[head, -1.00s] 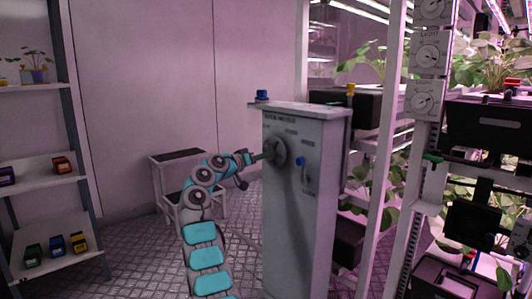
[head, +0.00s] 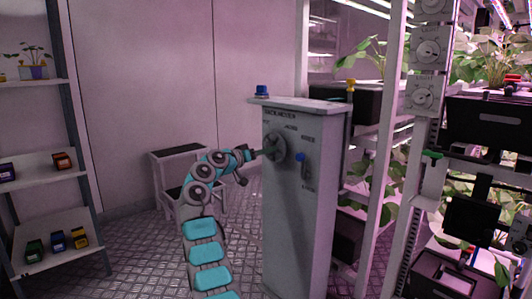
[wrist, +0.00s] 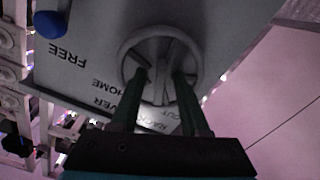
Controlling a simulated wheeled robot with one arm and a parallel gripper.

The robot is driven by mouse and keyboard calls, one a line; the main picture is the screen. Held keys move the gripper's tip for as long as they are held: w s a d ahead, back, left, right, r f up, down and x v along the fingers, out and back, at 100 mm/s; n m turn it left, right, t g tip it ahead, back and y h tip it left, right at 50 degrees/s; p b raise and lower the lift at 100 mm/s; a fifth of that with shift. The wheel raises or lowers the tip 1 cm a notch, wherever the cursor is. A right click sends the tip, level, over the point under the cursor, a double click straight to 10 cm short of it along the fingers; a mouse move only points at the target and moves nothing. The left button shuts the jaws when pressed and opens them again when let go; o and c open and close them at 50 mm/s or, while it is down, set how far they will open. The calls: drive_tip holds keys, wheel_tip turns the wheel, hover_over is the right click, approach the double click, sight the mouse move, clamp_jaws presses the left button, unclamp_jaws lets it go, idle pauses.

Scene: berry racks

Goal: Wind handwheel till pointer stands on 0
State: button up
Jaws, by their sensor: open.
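The grey handwheel (head: 278,148) is on the front of a grey cabinet (head: 300,230) lettered with a heading at its top. In the wrist view the handwheel (wrist: 162,40) is a round rim with spokes inside. My gripper (head: 258,154) is at the handwheel's face. In the wrist view my gripper (wrist: 160,82) is open, its two dark fingers reaching into the wheel with a spoke between them. Whether the fingers touch the spoke, I cannot tell. The pointer and a 0 mark cannot be made out on the cabinet.
A blue lever (head: 300,158) sits right of the wheel; its blue knob (wrist: 50,22) shows near the FREE label. Round dials (head: 427,50) are on a post at right, by plant racks. A step stool (head: 180,170) stands behind my arm. Shelves (head: 45,165) stand at left.

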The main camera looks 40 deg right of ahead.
drive_tip(key=a, duration=0.7)
drive_tip(key=shift+s+a, duration=0.35)
drive_tip(key=shift+a, duration=0.05)
